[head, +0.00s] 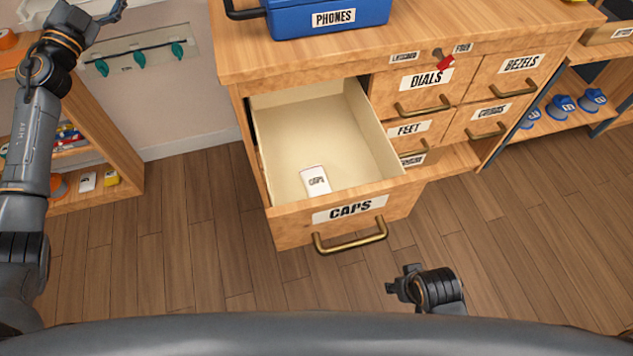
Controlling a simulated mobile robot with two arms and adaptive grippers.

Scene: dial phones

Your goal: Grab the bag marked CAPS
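The CAPS bag (316,181) is a small white packet with dark lettering. It lies on the floor of the pulled-out CAPS drawer (285,228), towards the drawer's front, with nothing touching it from above. My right gripper (398,286) is outside the drawer, to the right of and below its brass handle (350,243), apart from the bag. Its fingers are small and dark, and their opening is unclear. My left gripper (114,12) is at the top left, far from the drawer and partly cut by the frame edge; its fingers are unclear.
A blue PHONES box (325,16) stands on the wooden cabinet top (235,52). A key with a red tag (444,63) hangs at the cabinet front. The DIALS drawer (420,85) and its neighbours are shut. Shelves flank both sides. The floor (190,235) before the cabinet is clear.

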